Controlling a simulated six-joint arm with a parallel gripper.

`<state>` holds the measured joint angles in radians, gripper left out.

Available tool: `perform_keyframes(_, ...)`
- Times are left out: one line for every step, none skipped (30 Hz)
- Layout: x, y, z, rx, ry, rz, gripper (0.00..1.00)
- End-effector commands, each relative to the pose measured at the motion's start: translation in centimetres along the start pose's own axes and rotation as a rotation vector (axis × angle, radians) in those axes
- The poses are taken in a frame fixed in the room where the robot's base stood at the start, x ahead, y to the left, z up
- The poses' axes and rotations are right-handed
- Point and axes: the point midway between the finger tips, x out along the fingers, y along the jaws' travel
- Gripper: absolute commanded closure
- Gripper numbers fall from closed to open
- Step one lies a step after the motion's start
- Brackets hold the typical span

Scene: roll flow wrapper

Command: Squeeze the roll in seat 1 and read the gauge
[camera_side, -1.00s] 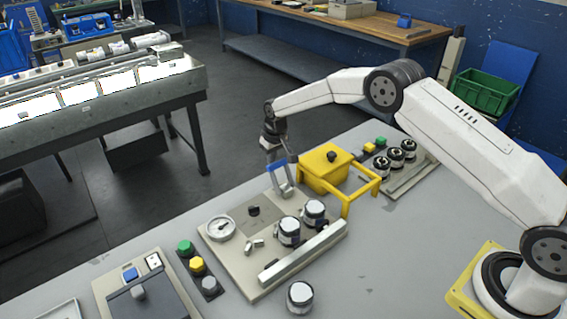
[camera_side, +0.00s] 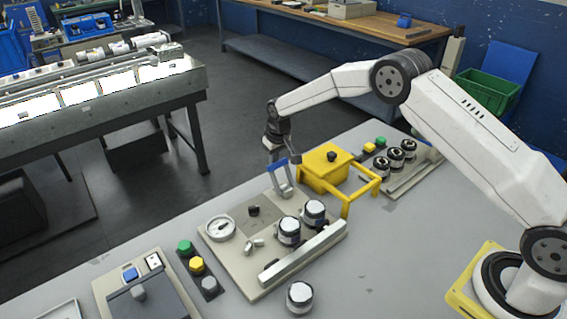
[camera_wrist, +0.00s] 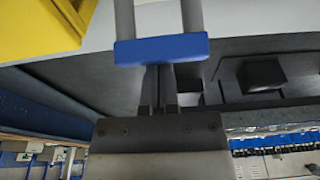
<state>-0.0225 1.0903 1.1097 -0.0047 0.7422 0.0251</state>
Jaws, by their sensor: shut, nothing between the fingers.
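Two white-capped, dark-sided rolls stand upright on the beige fixture plate (camera_side: 250,285): a nearer roll (camera_side: 289,232) and a farther roll (camera_side: 314,212). I cannot tell which is in seat 1. The round white gauge (camera_side: 220,228) is at the plate's left corner; its reading is too small to make out. A lever with a blue crossbar (camera_side: 279,163) and two grey arms rises at the plate's far edge. My gripper (camera_side: 284,160) is shut and empty beside the blue crossbar. In the wrist view the crossbar (camera_wrist: 162,50) covers the fingertips; contact is unclear.
A yellow box (camera_side: 325,168) and yellow frame (camera_side: 347,206) stand close right of the lever. A loose roll (camera_side: 300,297) stands on the front table. Coloured buttons (camera_side: 196,265) lie left of the plate. A silver bar (camera_side: 304,250) lies along its front.

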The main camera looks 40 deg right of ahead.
Motion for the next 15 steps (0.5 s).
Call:
perform_keyframes(-0.07,0.0,0.08,0.0,0.005,0.0,1.0)
perform_keyframes(-0.1,0.0,0.11,0.0,0.009,0.0,1.0)
perform_keyframes(-0.15,0.0,0.12,0.0,0.016,0.001,1.0)
perform_keyframes(-0.16,0.0,0.17,0.0,0.02,0.001,1.0)
perform_keyframes(-0.16,0.01,0.22,0.0,0.023,0.001,1.0)
perform_keyframes(-0.15,0.01,0.24,0.0,0.026,0.001,1.0)
perform_keyframes(-0.16,0.01,0.24,0.0,0.028,0.001,1.0)
perform_keyframes(-0.17,0.01,0.25,0.0,0.03,0.001,1.0)
perform_keyframes(-0.19,0.01,0.26,0.001,0.033,0.001,1.0)
perform_keyframes(-0.21,0.01,0.28,0.0,0.035,0.001,1.0)
perform_keyframes(-0.23,0.01,0.29,0.001,0.037,0.001,1.0)
perform_keyframes(-0.25,0.01,0.33,0.001,0.039,0.001,1.0)
perform_keyframes(-0.26,0.01,0.35,0.001,0.041,0.001,1.0)
perform_keyframes(-0.27,0.01,0.37,0.001,0.043,0.001,1.0)
perform_keyframes(-0.29,0.01,0.39,0.001,0.046,0.001,1.0)
